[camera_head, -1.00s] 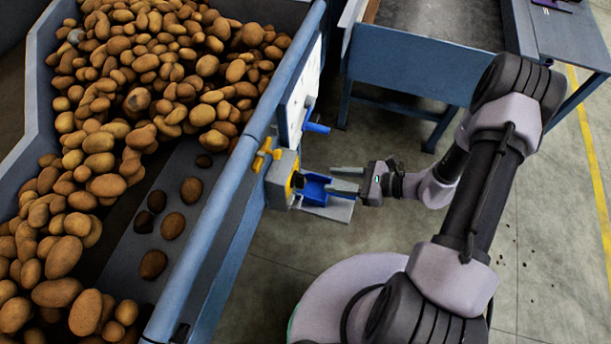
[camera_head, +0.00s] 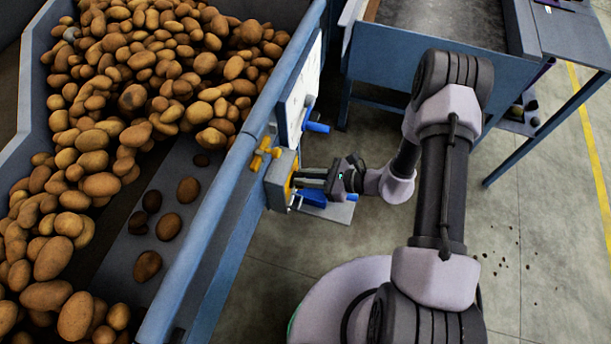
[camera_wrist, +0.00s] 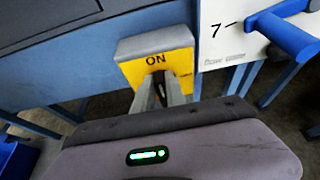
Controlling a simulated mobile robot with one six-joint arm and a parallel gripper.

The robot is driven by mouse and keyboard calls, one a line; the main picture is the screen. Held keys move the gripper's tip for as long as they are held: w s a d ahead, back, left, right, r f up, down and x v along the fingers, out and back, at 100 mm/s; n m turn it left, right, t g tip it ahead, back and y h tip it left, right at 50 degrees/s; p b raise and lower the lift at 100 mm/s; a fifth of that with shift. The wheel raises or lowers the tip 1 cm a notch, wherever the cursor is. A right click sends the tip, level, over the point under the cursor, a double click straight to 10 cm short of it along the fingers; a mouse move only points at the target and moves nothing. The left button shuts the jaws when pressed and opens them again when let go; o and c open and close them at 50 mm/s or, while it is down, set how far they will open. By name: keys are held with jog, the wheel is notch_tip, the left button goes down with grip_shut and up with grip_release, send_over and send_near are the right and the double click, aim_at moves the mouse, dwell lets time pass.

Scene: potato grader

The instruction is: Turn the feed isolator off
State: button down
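The feed isolator (camera_head: 281,178) is a grey box with a yellow face on the side of the blue potato hopper. In the wrist view, the isolator's yellow face (camera_wrist: 158,68) points at me and reads "ON" above my fingers. My gripper (camera_head: 297,178) is at this face, with its fingers drawn close together. In the wrist view, my gripper (camera_wrist: 161,77) has only a narrow dark gap between the fingertips, where the handle sits. The fingers cover most of the handle, so its angle is hard to see.
A blue lever (camera_head: 317,127) on a white panel (camera_head: 299,93) marked 7 is close beside the isolator. A yellow handle (camera_head: 262,154) sits on the hopper's edge (camera_head: 222,190). A blue bin (camera_head: 312,197) is just below my gripper. Open floor is to the right.

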jog(key=shift+w, duration=0.1)
dwell(0.3)
jog(key=shift+w+d+f+m+g+y+b, duration=0.2)
jog(key=shift+w+f+m+g+y+b, duration=0.55)
jog(key=shift+m+b, duration=1.2)
jog(key=shift+w+d+f+m+g+y+b, duration=0.3)
jog(key=shift+m+g+y+b, duration=0.9)
jog(key=shift+m, duration=1.3)
jog(key=shift+w+d+f+m+g+y+b, duration=0.1)
jog(key=shift+w+f+m+g+y+b, duration=0.5)
jog(key=shift+m+b, duration=1.4)
jog(key=shift+s+m+g, duration=0.25)
jog(key=shift+m, duration=0.1)
jog(key=c, duration=1.4)
grip_release()
jog(key=shift+o, duration=0.2)
